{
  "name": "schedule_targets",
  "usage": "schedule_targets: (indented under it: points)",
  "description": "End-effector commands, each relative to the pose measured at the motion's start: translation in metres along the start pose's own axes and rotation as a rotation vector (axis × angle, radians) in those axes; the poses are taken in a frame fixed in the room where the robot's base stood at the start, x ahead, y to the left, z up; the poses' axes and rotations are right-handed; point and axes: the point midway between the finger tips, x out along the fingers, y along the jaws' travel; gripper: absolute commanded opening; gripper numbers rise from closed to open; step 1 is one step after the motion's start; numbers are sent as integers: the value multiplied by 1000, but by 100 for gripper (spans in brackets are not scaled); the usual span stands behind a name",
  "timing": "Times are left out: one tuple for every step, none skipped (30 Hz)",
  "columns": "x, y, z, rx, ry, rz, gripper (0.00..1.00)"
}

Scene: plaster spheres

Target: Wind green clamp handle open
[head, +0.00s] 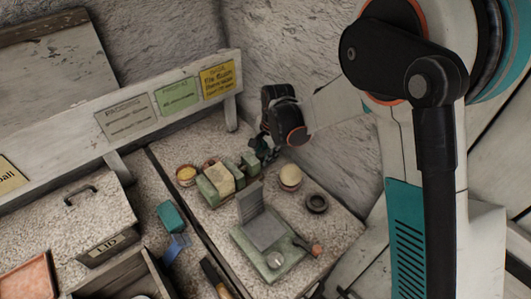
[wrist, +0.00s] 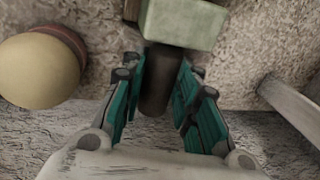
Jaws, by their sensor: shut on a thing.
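The green clamp (head: 214,190) stands on the speckled bench top with a pale yellowish block (head: 219,178) between its green parts. Its pale green end (wrist: 183,22) shows at the top of the wrist view. A dark cylindrical handle (wrist: 156,82) sticks out from that end, between my fingers. My gripper (wrist: 157,92) has teal pads on both sides of the handle and is shut on it. In the head view my gripper (head: 262,155) is at the clamp's right end, and its fingertips are small and hard to make out.
A pale sphere on a dark ring (head: 290,177) stands close by, right of the clamp; it is also in the wrist view (wrist: 40,70). An empty dark ring (head: 316,203) and a green plate with an upright grey panel (head: 262,228) lie nearer. A rough wall (head: 310,60) stands behind.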

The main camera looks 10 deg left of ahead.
Motion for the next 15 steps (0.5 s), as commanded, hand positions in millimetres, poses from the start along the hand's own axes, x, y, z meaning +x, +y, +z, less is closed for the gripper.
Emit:
schedule_targets:
  points:
    - [1, 2, 0, -1, 1, -29, 5]
    - [1, 3, 0, -1, 1, -49, 5]
    - [2, 3, 0, 1, 1, -77, 5]
    - [2, 4, 0, 1, 2, -101, 5]
    - [2, 5, 0, 1, 3, -124, 5]
    - [2, 5, 0, 0, 2, -156, 5]
    - [3, 5, 0, 0, 4, -180, 5]
    - [3, 6, 0, 1, 4, -205, 5]
    - [3, 6, 0, 0, 5, -237, 5]
    - [4, 7, 0, 1, 4, -261, 5]
    - [4, 7, -1, 1, 5, -285, 5]
    - [4, 8, -1, 0, 6, -316, 5]
    - [4, 8, 0, 0, 6, -338, 5]
    - [5, 9, 0, 1, 6, -360, 5]
    - [5, 9, 0, 0, 7, -388, 5]
